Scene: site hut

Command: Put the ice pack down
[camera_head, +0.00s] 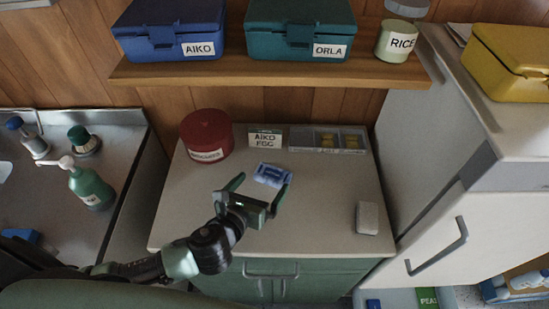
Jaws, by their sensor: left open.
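A small blue and white pack (272,174), which looks like the ice pack, lies on the pale counter top (320,222). My left gripper (262,185) is open, with its two fingers spread and pointing toward the back of the counter. The pack shows just beyond and between the fingertips. I cannot tell whether a finger touches it. My right gripper is not in view.
Behind stand a red tin (206,136), an AIKO card (265,138) and a grey divided tray (314,139). A whitish block (367,217) lies at the right. A fridge-like cabinet (440,215) stands right; a sink unit with a green bottle (90,187) stands left.

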